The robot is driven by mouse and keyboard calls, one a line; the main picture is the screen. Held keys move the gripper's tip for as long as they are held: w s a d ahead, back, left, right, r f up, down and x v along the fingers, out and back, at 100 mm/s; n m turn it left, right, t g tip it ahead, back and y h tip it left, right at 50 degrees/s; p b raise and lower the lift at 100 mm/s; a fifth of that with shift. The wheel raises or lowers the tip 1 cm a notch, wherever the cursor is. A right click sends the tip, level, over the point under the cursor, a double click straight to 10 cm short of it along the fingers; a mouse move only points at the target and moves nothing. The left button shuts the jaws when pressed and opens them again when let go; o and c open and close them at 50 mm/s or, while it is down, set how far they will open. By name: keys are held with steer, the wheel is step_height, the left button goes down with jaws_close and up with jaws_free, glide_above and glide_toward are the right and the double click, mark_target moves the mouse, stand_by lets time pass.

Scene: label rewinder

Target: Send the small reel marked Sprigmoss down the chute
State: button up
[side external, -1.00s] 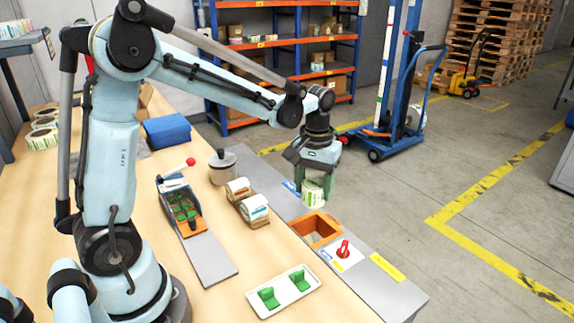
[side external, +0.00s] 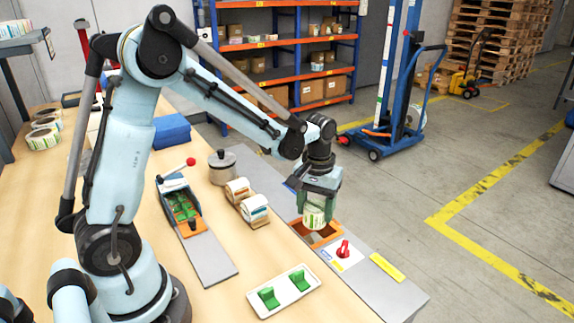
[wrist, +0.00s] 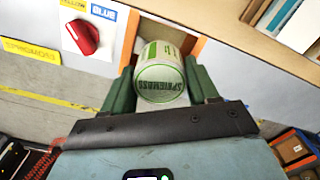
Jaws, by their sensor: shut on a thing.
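My gripper (side external: 318,203) is shut on a small white reel (side external: 313,219) with green markings. In the wrist view the reel (wrist: 161,82) sits between the two green fingers (wrist: 160,88), and its face reads SPRIGMOSS. The reel is just above the orange-framed chute opening (side external: 328,237), overlapping it in view; I cannot tell whether it has entered. The orange frame (wrist: 198,45) also shows behind the reel in the wrist view. A red knob (side external: 343,248) on a white plate is beside the opening, with YELLOW and BLUE labels in the wrist view; its setting is unclear.
Two reels stand on a wooden holder (side external: 250,218) left of the chute. A lever device (side external: 182,212), a lidded pot (side external: 222,178) and a white tray (side external: 262,310) with green pieces stand on the bench. A yellow strip (side external: 387,267) lies right of the knob.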

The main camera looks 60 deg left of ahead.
steer(key=o, duration=0.9)
steer(key=shift+c, duration=0.2)
step_height(320, 180, up, 12)
stand_by(0.9)
steer(key=s+d+f+m+t, duration=0.1)
steer(key=s+d+m+t, duration=0.2)
steer(key=s+m+t, duration=0.3)
steer(key=shift+s+f+t, duration=0.35)
steer(key=shift+s+t, duration=0.25)
steer(key=shift+s, duration=1.7)
